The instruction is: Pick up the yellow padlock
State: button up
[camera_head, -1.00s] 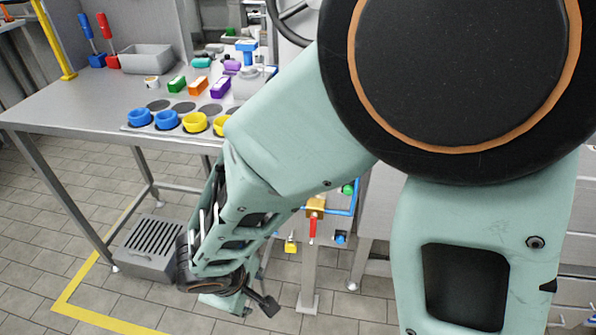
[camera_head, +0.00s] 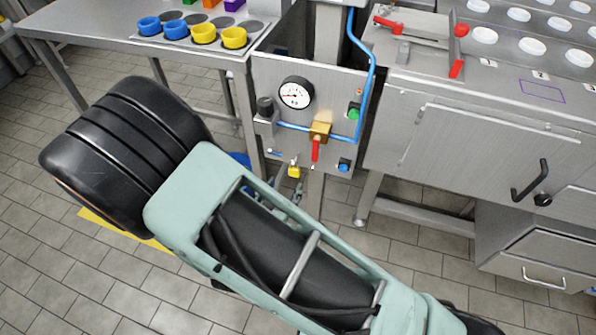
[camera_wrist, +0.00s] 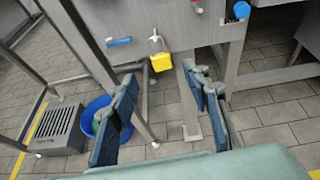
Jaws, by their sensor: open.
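The yellow padlock (camera_head: 294,171) hangs low on the front of a grey metal panel (camera_head: 262,85) in the head view. In the wrist view the yellow padlock (camera_wrist: 162,62) hangs from a small metal fitting at the panel's lower edge. My gripper (camera_wrist: 160,95) is open and empty in the wrist view. Its two dark blue finger pads stand apart, and the padlock shows between and beyond them, not touched. In the head view my arm covers the lower middle, and the gripper is mostly hidden behind it.
The panel carries a gauge (camera_head: 296,93), a red-handled valve (camera_head: 316,148), a green button (camera_head: 354,111) and a blue knob (camera_head: 344,164). A blue tub (camera_wrist: 97,113) and a grated box (camera_wrist: 57,128) stand on the floor. Table legs flank the panel. A steel cabinet (camera_head: 440,140) stands right.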

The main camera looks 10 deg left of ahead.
aim_at(294, 172)
jog(key=b+x, duration=0.2)
jog(key=x, duration=0.7)
jog(key=shift+w+d+f, duration=0.15)
jog(key=shift+w+f, duration=0.05)
jog(key=shift+w, duration=0.15)
grip_shut()
